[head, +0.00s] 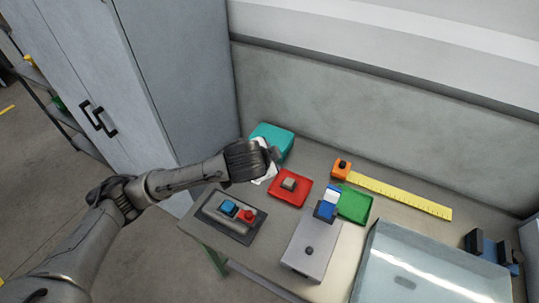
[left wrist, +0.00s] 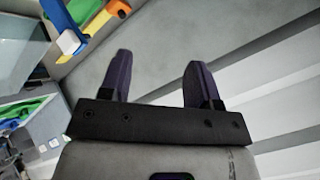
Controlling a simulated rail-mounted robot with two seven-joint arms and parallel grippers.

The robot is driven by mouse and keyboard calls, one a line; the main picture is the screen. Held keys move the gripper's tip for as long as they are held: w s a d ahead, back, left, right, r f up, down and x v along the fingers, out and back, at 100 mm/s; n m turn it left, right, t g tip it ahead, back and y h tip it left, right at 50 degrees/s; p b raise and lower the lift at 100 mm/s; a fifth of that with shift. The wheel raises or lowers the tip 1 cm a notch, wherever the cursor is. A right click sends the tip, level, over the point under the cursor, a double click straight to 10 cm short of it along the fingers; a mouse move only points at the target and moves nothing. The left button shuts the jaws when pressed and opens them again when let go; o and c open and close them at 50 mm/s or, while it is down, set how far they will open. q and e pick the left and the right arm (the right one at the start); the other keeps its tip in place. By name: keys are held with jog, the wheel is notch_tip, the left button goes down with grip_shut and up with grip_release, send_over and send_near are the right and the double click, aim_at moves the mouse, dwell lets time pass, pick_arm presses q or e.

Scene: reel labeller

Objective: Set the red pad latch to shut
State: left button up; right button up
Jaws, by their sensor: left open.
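The red pad (head: 302,193) lies on the bench and bears a small grey-brown block (head: 289,184), which looks like its latch. I cannot tell from its look whether the latch is open or shut. My left gripper (head: 272,160) is up and left of the red pad, in front of the teal box (head: 275,136). In the left wrist view its two dark fingers (left wrist: 157,75) are apart with nothing between them. The red pad does not clearly show there. My right gripper is in neither view.
A dark panel with a blue button (head: 228,208) and a red button (head: 248,216) sits front left. A green pad (head: 354,205), a grey box (head: 312,250), a yellow ruler strip (head: 400,194) and a clear-topped case (head: 425,270) lie to the right. A tall cabinet (head: 180,70) stands behind left.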

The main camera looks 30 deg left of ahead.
pick_arm(q)
jog(key=shift+s+d+r+t, duration=0.15)
jog(key=shift+d+r+t, duration=0.25)
jog(key=shift+r, duration=0.35)
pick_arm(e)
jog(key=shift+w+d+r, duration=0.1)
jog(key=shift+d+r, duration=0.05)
